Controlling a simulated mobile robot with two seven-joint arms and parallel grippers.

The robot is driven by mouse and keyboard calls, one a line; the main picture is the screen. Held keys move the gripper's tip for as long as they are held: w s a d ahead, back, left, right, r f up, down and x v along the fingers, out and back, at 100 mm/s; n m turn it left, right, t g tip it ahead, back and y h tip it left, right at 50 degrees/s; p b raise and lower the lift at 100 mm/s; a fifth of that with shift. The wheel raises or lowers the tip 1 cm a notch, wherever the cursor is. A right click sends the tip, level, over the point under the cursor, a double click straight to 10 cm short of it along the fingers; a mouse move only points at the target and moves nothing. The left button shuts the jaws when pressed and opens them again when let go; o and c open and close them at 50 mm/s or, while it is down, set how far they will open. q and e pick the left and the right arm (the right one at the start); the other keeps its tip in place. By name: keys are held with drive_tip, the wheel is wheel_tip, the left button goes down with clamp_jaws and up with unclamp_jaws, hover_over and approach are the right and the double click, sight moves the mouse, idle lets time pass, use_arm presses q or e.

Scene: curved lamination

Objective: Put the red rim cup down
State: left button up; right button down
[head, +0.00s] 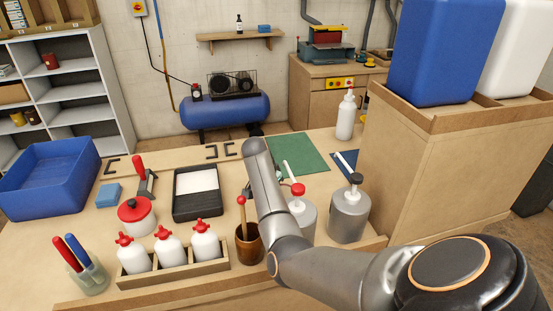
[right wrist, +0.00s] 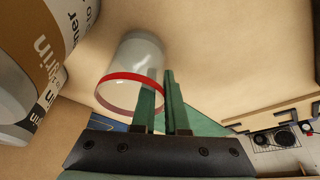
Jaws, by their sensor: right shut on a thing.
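The red rim cup (right wrist: 140,62) is a translucent cup with a red band at its rim, seen in the right wrist view. My right gripper (right wrist: 163,85) has green fingers, shut on the cup's side wall near the rim. The rim is turned towards the wrist camera. In the head view my right arm reaches over the bench and hides the cup and most of the gripper. I cannot tell whether the cup touches the bench top. My left gripper is in neither view.
Two large labelled cans (right wrist: 26,70) stand close to the cup's left in the right wrist view. In the head view, pump cans (head: 349,213) stand right of my arm, a brown pot (head: 248,246) left. A green mat (head: 297,152) lies behind.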

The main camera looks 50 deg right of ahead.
drive_tip(key=shift+f, duration=0.1)
drive_tip(key=shift+f, duration=0.15)
drive_tip(key=c, duration=0.9)
unclamp_jaws()
drive_tip(key=shift+c, duration=0.2)
drive_tip(key=v, duration=1.2)
drive_tip(key=shift+r, duration=0.25)
